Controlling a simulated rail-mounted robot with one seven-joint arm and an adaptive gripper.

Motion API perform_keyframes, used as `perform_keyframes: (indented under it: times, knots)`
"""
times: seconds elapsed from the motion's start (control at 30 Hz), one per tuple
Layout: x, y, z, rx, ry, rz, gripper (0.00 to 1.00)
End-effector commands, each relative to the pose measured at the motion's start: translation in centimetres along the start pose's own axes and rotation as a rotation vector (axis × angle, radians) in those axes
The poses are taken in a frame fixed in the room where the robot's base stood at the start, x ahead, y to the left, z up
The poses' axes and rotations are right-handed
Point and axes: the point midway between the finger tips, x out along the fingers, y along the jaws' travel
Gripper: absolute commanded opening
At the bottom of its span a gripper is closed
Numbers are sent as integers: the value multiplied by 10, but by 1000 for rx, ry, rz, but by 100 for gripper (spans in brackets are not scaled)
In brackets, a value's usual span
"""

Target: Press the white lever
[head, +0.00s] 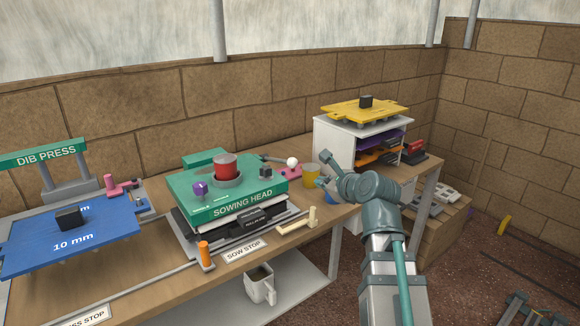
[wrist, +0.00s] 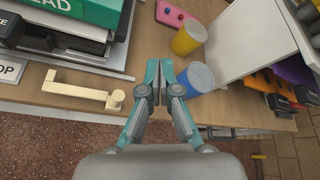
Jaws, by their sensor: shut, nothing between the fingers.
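A lever with a white ball knob (head: 292,162) on a dark rod sticks out at the back right of the green sowing head (head: 225,197). A cream handle (head: 311,217) stands at the front right of the sowing head; it also shows at the left in the wrist view (wrist: 82,91). My gripper (wrist: 153,84) is shut and empty above the wooden bench, right of the cream handle and close beside a blue cup (wrist: 196,78). In the head view my arm partly hides the gripper and the cup. The white knob is not in the wrist view.
A yellow cup (wrist: 188,38) and a pink block (wrist: 177,14) stand beyond the fingers. A white shelf unit (head: 345,138) with a yellow plate (head: 365,110) on top is to the right. The blue dib press plate (head: 70,235) is far left.

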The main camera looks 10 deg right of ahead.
Motion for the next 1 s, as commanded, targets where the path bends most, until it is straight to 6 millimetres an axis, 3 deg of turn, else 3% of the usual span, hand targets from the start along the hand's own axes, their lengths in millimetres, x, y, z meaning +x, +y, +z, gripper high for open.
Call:
perform_keyframes:
  times: [0.57,1.0]
  knots:
    - [0,0,4,-1,-2,9,0]
    - [11,-3,9,-5,-12,19,0]
